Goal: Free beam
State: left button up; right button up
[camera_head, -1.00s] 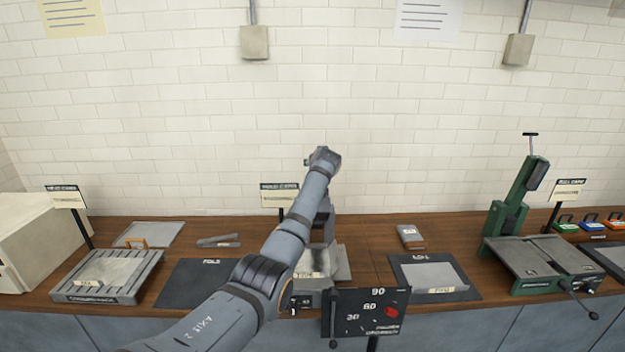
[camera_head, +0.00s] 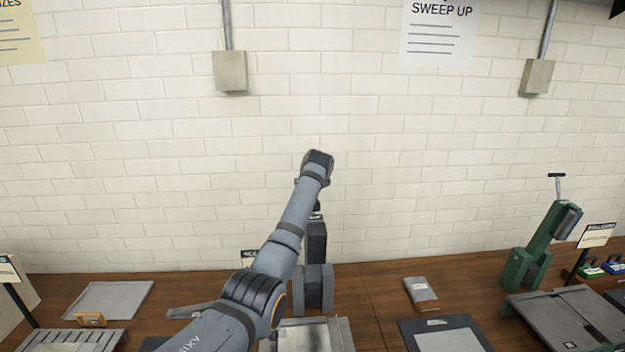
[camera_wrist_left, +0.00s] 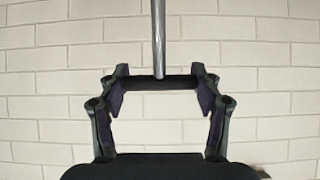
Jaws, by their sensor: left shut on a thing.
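My left gripper (camera_wrist_left: 160,84) is shut on a dark horizontal crossbar (camera_wrist_left: 177,82), with one finger at each end of it. A shiny metal rod (camera_wrist_left: 159,38) meets the middle of this crossbar in the left wrist view. In the head view my left arm (camera_head: 285,245) rises to the middle, in front of a dark grey upright machine (camera_head: 316,240). Its fingers and the crossbar cannot be made out there. The machine's flat grey bed (camera_head: 318,335) shows at the bottom edge. No beam can be told apart. My right gripper is not in view.
A green machine with a T-handle (camera_head: 540,235) stands at the right. A grey block (camera_head: 420,292) and a flat plate (camera_head: 110,300) lie on the wooden bench (camera_head: 370,285). The brick wall is behind, with free air above the bench.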

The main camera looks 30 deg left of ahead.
pick_arm(q)
jog(key=shift+f, duration=0.1)
jog(key=shift+c, duration=0.2)
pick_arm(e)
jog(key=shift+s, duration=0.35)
pick_arm(q)
jog(key=o, duration=1.5)
jog(key=shift+c, duration=0.2)
jog(key=shift+o, duration=1)
jog(key=shift+w+a, duration=0.1)
jog(key=shift+w, duration=0.05)
jog(key=shift+o, duration=0.3)
jog(key=shift+w+f, duration=0.1)
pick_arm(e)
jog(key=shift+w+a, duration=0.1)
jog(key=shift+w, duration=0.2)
pick_arm(q)
jog(key=v, duration=1.2)
